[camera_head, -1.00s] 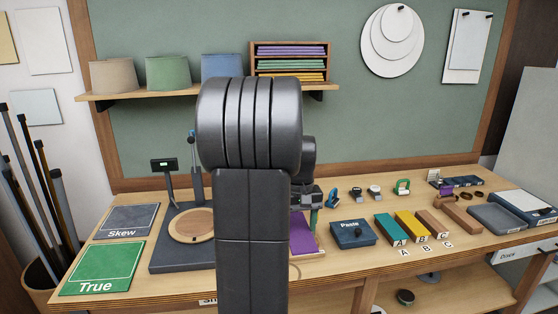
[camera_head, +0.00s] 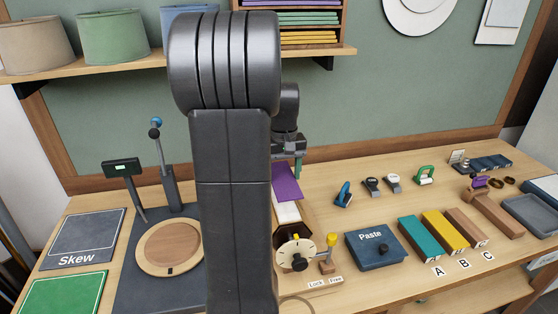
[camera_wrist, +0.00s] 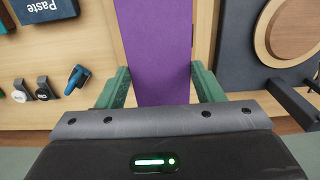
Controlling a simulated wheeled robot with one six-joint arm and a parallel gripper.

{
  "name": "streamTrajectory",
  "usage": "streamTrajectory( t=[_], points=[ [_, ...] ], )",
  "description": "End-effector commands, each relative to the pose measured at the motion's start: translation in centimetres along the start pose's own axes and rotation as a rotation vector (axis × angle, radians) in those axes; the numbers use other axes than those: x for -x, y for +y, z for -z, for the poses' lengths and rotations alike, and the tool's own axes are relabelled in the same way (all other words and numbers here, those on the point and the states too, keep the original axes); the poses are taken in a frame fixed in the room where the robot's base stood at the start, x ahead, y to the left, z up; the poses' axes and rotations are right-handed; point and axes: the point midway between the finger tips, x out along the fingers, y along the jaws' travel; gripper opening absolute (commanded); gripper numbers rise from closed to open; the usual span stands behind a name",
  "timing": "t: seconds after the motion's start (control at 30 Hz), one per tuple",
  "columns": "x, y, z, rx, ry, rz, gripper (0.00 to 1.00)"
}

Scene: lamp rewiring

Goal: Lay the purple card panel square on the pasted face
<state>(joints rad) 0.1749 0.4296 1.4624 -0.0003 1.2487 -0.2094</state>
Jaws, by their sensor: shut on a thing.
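The purple card panel (camera_head: 286,182) is held in my gripper (camera_head: 287,157), tilted in the head view. In the wrist view the panel (camera_wrist: 153,50) runs between the two green fingers of my gripper (camera_wrist: 160,88), which are shut on its sides. A white face (camera_head: 287,212), perhaps the pasted one, shows just below the panel in the head view, on a dark-sided block behind a cream dial (camera_head: 295,252). The panel hides part of this face, and I cannot tell whether they touch. My arm covers the area left of it.
The blue Paste box (camera_head: 373,251) stands right of the dial. Teal, yellow and brown blocks (camera_head: 443,233) lie farther right. A yellow-topped peg (camera_head: 330,247) stands beside the dial. A round wooden disc (camera_head: 168,248) and a blue-knobbed lever (camera_head: 160,165) are at left.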

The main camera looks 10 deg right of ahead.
Motion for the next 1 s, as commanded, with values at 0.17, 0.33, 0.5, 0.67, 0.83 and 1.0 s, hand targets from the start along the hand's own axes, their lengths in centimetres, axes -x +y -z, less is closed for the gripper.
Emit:
streamTrajectory(
  t=[0.17,0.33,0.5,0.67,0.83,1.0],
  points=[
    [-0.6,0.0,0.0,0.000,0.000,0.000,0.39],
    [-1.8,0.0,0.0,0.001,-0.001,0.000,0.39],
    [-3.5,0.0,0.0,0.001,-0.002,0.000,0.39],
    [-4.9,0.0,0.0,0.001,-0.002,0.000,0.39],
    [-6.1,0.0,0.0,0.000,0.000,0.000,0.39],
    [-6.4,0.0,0.0,0.000,0.000,0.000,0.39]
  ],
)
